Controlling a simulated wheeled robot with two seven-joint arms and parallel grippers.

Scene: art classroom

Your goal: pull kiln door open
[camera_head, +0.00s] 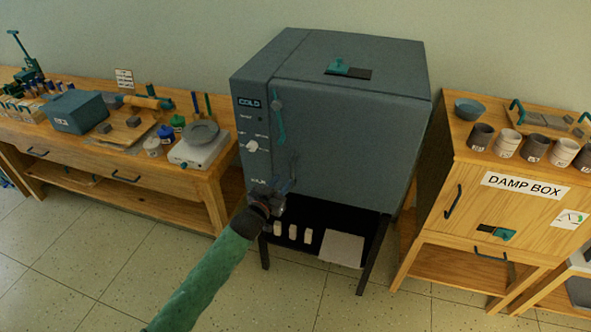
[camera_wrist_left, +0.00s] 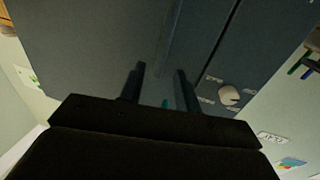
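The kiln (camera_head: 345,75) is a grey-blue box on dark legs, and its front door (camera_head: 340,150) looks shut. A teal handle (camera_head: 279,120) stands upright near the door's left edge. My left gripper (camera_head: 284,187) is in front of the lower left part of the door, below the handle. In the left wrist view its two dark fingers (camera_wrist_left: 160,84) are apart with the door face (camera_wrist_left: 90,40) beyond them. A small teal bit (camera_wrist_left: 167,103) shows between the finger bases; the gripper body hides the rest. My right gripper is not in view.
The kiln's control panel (camera_head: 252,125) with a white knob (camera_head: 252,146) is left of the door. A wooden bench (camera_head: 100,165) with tools stands left, and the damp box (camera_head: 500,225) stands close on the right. The floor (camera_head: 100,290) in front is clear.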

